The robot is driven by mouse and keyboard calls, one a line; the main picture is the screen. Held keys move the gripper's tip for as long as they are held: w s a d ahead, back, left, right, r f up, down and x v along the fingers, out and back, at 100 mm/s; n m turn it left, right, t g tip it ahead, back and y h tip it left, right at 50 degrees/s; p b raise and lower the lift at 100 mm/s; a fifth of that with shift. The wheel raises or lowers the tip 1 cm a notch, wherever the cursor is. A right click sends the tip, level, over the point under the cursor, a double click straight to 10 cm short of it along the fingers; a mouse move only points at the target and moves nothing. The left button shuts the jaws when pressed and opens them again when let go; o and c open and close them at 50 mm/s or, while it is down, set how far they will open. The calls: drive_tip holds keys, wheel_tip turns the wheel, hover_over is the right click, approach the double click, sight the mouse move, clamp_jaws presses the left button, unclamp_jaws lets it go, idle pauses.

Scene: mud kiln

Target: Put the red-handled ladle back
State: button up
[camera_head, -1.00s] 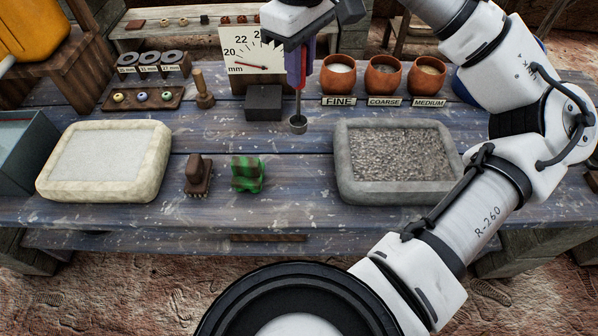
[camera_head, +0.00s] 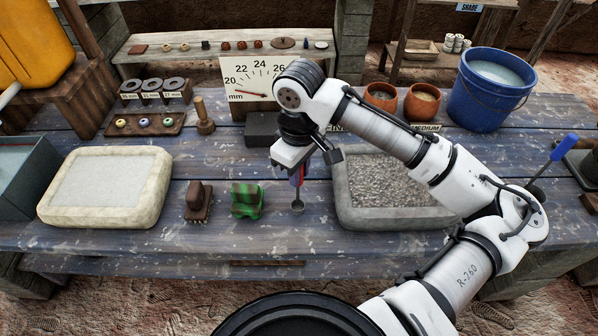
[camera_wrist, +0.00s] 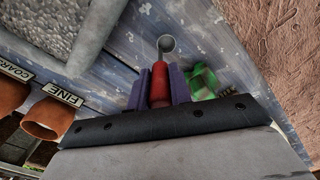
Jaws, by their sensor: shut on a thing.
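The red-handled ladle (camera_head: 298,206) hangs upright below my gripper (camera_head: 297,180), its small metal cup lowest. In the wrist view, my gripper (camera_wrist: 160,90) has its two purple fingers shut on the ladle's red handle (camera_wrist: 160,80), and the round cup (camera_wrist: 166,44) points away from the wrist. The ladle is between the green striped block (camera_head: 246,200) and the gravel tray (camera_head: 345,216). I cannot tell how far the cup is above the table.
A brown stamp (camera_head: 198,201) stands left of the green block. A pale tray (camera_head: 50,208) is farther left. A dark block (camera_head: 262,128) sits before the dial board (camera_head: 238,98). Orange pots (camera_head: 422,102) and a blue bucket (camera_head: 487,100) stand at the back right.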

drive_tip(key=shift+f, duration=0.7)
drive_tip(key=shift+f, duration=0.2)
drive_tip(key=o, duration=0.9)
drive_tip(key=shift+r, duration=0.15)
wheel_tip(320, 180, up, 12)
drive_tip(key=shift+r+b, duration=0.1)
drive_tip(key=shift+b, duration=0.7)
